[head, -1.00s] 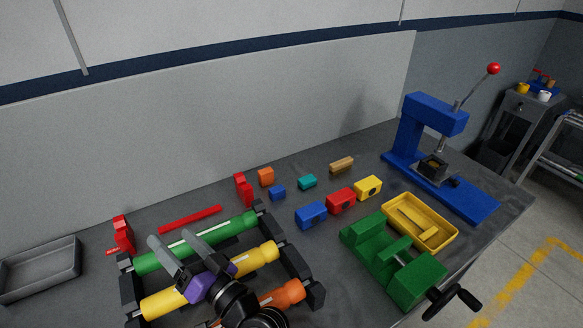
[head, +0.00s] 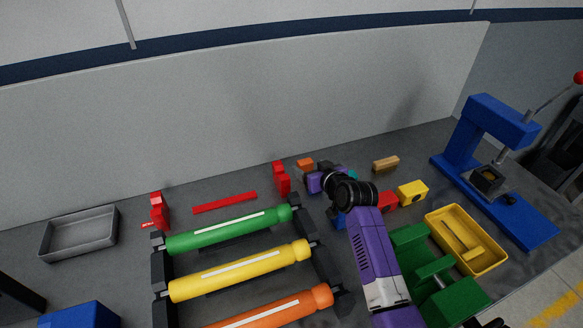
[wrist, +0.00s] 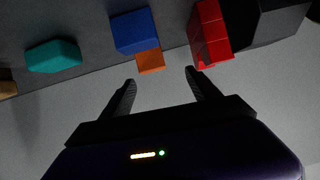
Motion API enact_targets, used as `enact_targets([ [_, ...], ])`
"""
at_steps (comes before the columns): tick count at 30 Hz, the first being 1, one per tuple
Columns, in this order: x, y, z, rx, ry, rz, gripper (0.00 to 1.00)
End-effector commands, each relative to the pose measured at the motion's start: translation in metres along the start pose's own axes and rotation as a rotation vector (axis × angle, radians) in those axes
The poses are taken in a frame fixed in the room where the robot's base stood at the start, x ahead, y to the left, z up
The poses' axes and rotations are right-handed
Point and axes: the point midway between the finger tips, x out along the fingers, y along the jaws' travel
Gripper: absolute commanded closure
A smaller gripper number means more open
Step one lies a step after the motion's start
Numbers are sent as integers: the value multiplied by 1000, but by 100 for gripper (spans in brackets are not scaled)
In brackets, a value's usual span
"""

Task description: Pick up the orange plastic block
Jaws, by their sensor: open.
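The orange plastic block (head: 305,164) lies on the grey bench near the wall panel, partly hidden by my gripper in the head view. In the wrist view, the orange block (wrist: 150,62) shows ahead of the fingertips, partly covered by a small blue block (wrist: 133,31). My gripper (wrist: 160,76) is open with nothing between its fingers. It is pointed towards the orange block and apart from it in the wrist view. In the head view, my purple gripper is just in front of the orange block, with its fingertips hard to make out.
A red stepped piece (head: 282,179) stands left of the orange block; it also shows in the wrist view (wrist: 208,34). A teal block (wrist: 53,56) lies on the other side. A roller rack (head: 240,258), green vise (head: 450,305) and yellow tray (head: 490,262) are nearer. A wooden block (head: 386,163) lies right.

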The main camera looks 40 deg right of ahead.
Motion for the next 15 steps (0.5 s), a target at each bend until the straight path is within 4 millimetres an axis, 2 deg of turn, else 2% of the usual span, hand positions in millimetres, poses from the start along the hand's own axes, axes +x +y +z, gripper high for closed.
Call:
enact_targets([
  [1, -1, 11, 7, -13, -22, 19, 29],
  [4, 3, 22, 14, -29, -49, 38, 29],
  [15, 27, 23, 14, -30, -51, 39, 29],
])
